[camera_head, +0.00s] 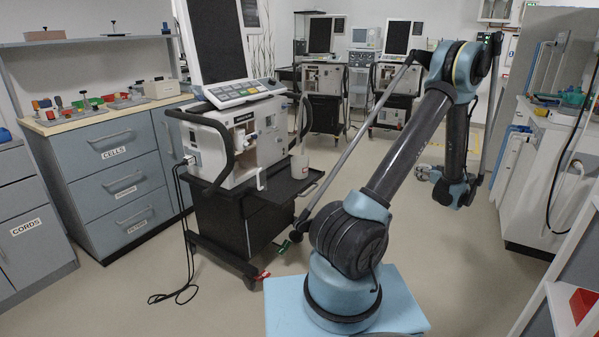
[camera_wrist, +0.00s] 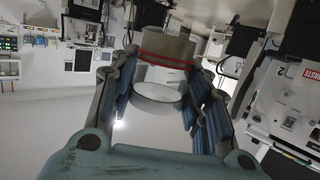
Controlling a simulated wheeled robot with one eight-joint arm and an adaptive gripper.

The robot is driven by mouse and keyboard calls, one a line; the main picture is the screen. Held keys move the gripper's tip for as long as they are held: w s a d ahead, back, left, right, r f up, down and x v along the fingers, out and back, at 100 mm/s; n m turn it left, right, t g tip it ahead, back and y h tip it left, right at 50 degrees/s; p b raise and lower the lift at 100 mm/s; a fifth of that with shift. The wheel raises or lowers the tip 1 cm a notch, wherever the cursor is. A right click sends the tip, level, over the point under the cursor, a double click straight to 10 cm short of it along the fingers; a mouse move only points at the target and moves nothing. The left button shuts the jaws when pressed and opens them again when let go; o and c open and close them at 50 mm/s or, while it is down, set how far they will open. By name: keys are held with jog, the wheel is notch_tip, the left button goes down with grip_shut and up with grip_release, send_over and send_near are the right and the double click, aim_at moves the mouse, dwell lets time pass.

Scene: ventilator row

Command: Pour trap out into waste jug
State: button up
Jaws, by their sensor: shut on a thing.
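In the wrist view my gripper (camera_wrist: 162,62) has its two ribbed fingers closed around a clear, cup-like trap (camera_wrist: 160,78). The trap has a red band and a greyish part beyond it. Its round end faces the camera, and I cannot make out any liquid in it. In the head view my gripper (camera_head: 428,173) hangs low at the right, beyond the arm's bend; the trap is too small to make out there. A whitish cylindrical vessel (camera_head: 299,166) stands on the tray of the near ventilator; I cannot tell whether it is the waste jug.
The near ventilator (camera_head: 238,140) stands on a dark cart. Drawers (camera_head: 125,180) line the left, and more ventilators (camera_head: 325,75) stand at the back. A white counter (camera_head: 535,170) stands at the right. A WASTE label (camera_wrist: 298,95) shows in the wrist view. Open floor (camera_head: 460,250) lies right of my base.

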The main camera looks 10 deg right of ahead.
jog(key=w+a+r+y, duration=0.1)
jog(key=w+a, duration=0.4)
jog(key=a, duration=0.3)
jog(key=w+a+r+n, duration=0.1)
jog(key=w+a+r, duration=0.1)
jog(key=w+a, duration=0.45)
jog(key=w+a+r+y, duration=0.1)
jog(key=w+a, duration=0.2)
jog(key=a, duration=0.6)
jog(key=w+a+r+n, duration=0.1)
jog(key=a+r, duration=0.1)
jog(key=a, duration=1.1)
jog(key=w+a+r+y, duration=0.1)
jog(key=a+r, duration=0.2)
jog(key=a, duration=1.1)
jog(key=shift+r+n+g+y, duration=0.15)
jog(key=shift+n+g+y, duration=0.15)
jog(key=shift+n, duration=0.1)
jog(key=shift+a, duration=0.1)
